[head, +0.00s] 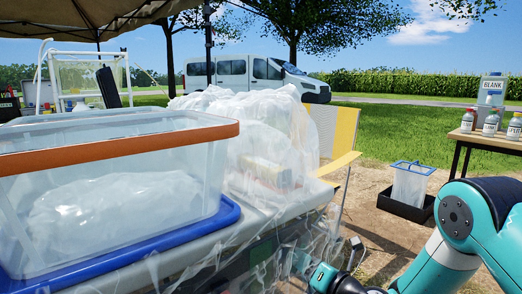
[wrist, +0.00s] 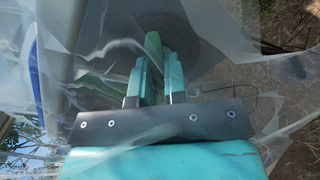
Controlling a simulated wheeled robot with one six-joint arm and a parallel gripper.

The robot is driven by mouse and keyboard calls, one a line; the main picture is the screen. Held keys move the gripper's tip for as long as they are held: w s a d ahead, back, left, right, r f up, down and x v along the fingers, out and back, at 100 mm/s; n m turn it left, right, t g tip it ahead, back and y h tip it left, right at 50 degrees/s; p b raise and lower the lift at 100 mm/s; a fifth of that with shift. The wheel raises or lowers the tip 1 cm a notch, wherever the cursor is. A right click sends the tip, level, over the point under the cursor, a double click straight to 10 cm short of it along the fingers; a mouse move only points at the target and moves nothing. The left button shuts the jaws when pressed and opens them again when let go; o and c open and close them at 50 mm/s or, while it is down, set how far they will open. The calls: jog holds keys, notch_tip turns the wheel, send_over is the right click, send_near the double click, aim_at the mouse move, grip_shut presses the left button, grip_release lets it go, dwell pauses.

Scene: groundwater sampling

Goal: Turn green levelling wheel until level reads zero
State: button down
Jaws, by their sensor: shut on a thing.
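In the wrist view, the two teal fingers of my gripper (wrist: 154,75) are closed on a green piece (wrist: 153,44), which looks like the rim of the green levelling wheel. Only a narrow part of the wheel shows between and just beyond the fingertips. In the head view, my gripper is low at the right end of the bench, behind or within clear plastic sheeting, and its fingers cannot be made out. The level and its reading cannot be seen in either view.
Clear plastic sheeting (head: 262,135) hangs over the bench end and surrounds my gripper. A clear bin with an orange rim (head: 110,152) stands in a blue tray (head: 130,250) at left. A black tray (head: 405,207) lies on the ground; a bottle table (head: 490,142) stands at right.

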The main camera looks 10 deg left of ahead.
jog(key=shift+w+m, duration=0.1)
jog(key=shift+m, duration=0.2)
jog(key=shift+d, duration=0.1)
jog(key=shift+m+p, duration=1.9)
jog(key=shift+p, duration=0.35)
jog(key=c, duration=1.1)
grip_release()
jog(key=shift+f+b, duration=0.1)
jog(key=shift+b, duration=0.45)
